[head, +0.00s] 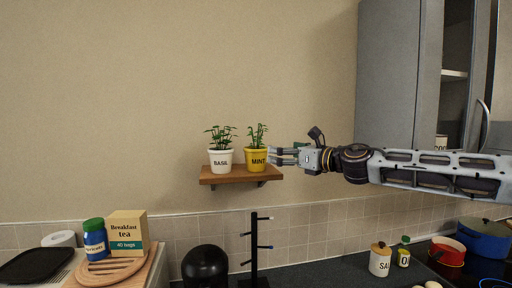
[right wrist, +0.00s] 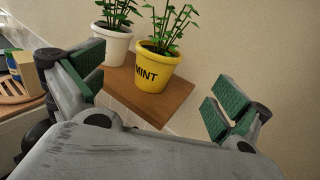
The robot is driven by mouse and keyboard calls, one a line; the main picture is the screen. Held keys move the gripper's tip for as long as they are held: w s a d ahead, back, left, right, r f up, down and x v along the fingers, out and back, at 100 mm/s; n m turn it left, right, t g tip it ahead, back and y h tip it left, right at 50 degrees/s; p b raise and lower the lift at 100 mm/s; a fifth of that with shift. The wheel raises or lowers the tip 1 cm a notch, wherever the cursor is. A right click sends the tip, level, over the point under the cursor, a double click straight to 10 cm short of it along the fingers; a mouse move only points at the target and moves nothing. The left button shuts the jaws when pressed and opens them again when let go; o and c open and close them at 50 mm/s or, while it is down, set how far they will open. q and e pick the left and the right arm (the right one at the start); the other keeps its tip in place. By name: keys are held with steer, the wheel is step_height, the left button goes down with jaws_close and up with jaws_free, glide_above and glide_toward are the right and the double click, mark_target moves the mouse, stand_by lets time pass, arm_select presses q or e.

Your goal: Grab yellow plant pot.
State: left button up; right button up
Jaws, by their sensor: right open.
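The yellow plant pot (head: 256,161), labelled MINT and holding a green plant, stands upright on a small wooden wall shelf (head: 227,178). In the right wrist view the yellow pot (right wrist: 156,73) is ahead, beyond the spread fingers. My right gripper (head: 277,156) reaches in from the right, its fingertips just right of the pot. In the right wrist view my right gripper (right wrist: 155,90) is open, with green pads and nothing between them. Whether a finger touches the pot cannot be told. My left gripper is not in view.
A white BASIL pot (head: 221,161) stands close left of the yellow pot on the shelf. Below are a black mug tree (head: 254,250), a tea box (head: 128,232) and a blue jar (head: 95,240). A grey cabinet (head: 398,75) hangs at the right, above my right arm.

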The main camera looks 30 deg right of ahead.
mark_target(265, 149)
steer(key=shift+w, duration=0.2)
steer(key=shift+p+x, duration=0.4)
steer(key=shift+x, duration=0.8)
steer(key=shift+p+x, duration=0.35)
steer(key=shift+x, duration=2.4)
steer(key=shift+f, duration=0.1)
steer(key=shift+w+a, duration=0.1)
steer(key=shift+w, duration=0.1)
steer(key=shift+f+p+x, duration=0.25)
steer(key=shift+p+x, duration=0.2)
steer(key=shift+x, duration=1.95)
